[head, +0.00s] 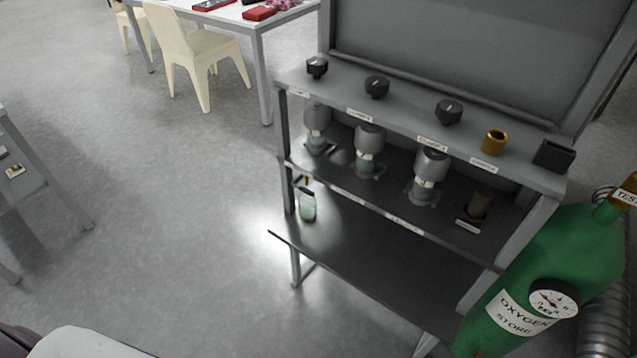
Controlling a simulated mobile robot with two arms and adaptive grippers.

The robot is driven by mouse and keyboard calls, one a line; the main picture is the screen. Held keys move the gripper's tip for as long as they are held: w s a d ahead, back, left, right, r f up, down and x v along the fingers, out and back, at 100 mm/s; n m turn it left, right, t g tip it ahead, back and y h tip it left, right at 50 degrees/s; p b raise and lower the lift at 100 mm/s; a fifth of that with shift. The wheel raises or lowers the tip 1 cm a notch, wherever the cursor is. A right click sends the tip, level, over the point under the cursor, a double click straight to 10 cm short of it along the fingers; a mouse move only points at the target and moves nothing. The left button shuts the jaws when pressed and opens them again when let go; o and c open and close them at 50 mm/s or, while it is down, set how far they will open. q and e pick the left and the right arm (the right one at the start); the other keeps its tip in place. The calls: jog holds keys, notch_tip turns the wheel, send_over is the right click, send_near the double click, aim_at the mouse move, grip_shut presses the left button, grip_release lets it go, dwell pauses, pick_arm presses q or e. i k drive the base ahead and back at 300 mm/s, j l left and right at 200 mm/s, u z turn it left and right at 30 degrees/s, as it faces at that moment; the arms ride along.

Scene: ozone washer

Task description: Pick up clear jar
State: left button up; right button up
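A clear, slightly greenish jar (307,206) stands upright at the left end of the lower shelf (385,250) of the grey rack. Other clear jar-like vessels sit below grey cylinders on the middle shelf: one at the left (318,142), one in the middle (366,163) and one at the right (422,190). Neither of my grippers is in view, so nothing shows near the jars.
A green oxygen tank (560,262) with a gauge (553,298) stands close at the rack's right end. Black knobs line the top shelf (410,105). A white table (240,14) and cream chair (190,45) stand behind. The floor (160,190) left of the rack is clear.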

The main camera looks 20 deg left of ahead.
aim_at(308, 205)
jog(key=i+j, duration=0.1)
jog(key=j, duration=0.3)
jog(key=i+j+u, duration=0.15)
jog(key=j, duration=0.25)
jog(key=i+j, duration=0.1)
jog(key=j, duration=0.35)
jog(key=i+j+u, duration=0.15)
jog(key=j, duration=0.2)
